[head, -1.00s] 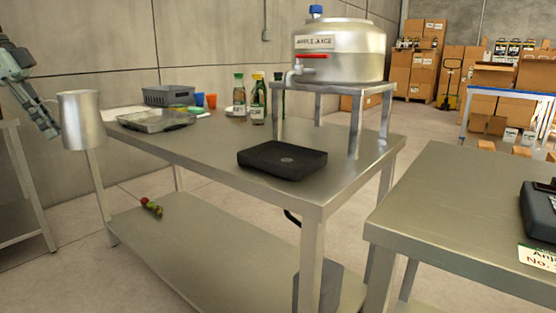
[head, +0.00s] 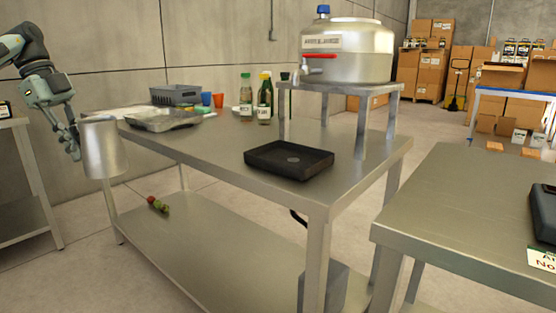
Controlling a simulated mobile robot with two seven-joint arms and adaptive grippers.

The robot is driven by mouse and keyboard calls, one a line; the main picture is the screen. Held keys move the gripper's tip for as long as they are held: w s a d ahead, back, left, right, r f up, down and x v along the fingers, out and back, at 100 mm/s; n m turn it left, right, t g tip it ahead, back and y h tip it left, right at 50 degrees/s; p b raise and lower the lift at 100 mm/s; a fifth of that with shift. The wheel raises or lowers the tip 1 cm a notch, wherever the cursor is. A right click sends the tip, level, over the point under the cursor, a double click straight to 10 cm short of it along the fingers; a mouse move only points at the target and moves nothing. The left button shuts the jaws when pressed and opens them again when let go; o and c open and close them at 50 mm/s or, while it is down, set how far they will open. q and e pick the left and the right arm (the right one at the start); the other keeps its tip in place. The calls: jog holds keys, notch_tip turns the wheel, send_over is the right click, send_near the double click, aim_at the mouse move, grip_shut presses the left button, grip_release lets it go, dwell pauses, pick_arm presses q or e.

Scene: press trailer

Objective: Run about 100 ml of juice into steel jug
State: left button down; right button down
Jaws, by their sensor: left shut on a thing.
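The steel jug (head: 104,150) is at the left of the head view, upright or nearly so, held in the air beside the steel table's left end. My left gripper (head: 76,140) is shut on the jug at its left side, where the handle would be; the exact grip is hard to see. The juice tank (head: 348,55), a steel drum with a blue cap and a label, stands on a raised stand (head: 340,88) at the back right. Its tap with a red lever (head: 319,56) faces front left. My right gripper is not in view.
A black tray-like device (head: 289,160) lies on the table (head: 225,155) in front of the stand. Another steel table (head: 460,210) is at right, with a floor gap between.

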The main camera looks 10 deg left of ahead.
aim_at(96, 163)
pick_arm(q)
jog(key=d+f+m, duration=0.1)
jog(key=m, duration=0.1)
jog(key=d+f+m+g, duration=0.1)
jog(key=m, duration=0.1)
jog(key=d+f+m+g, duration=0.1)
jog(key=shift+w+d+f+m+y, duration=0.1)
jog(key=shift+d+f+m+y, duration=0.05)
jog(key=shift+f+m+y, duration=0.2)
jog(key=s+d+f+m+y, duration=0.4)
jog(key=d+f+m+y, duration=0.65)
jog(key=m, duration=1.55)
jog(key=s+d+f+m+t+h, duration=0.2)
jog(key=s+d+m+t+h, duration=0.1)
jog(key=d+m, duration=0.5)
jog(key=s+d+f+m+t+h+p, duration=0.1)
jog(key=s+d+m+t+h, duration=0.2)
jog(key=m, duration=1)
jog(key=shift+s+d+f+m+t+h, duration=0.4)
jog(key=shift+s+d, duration=0.8)
jog(key=shift+d, duration=1.45)
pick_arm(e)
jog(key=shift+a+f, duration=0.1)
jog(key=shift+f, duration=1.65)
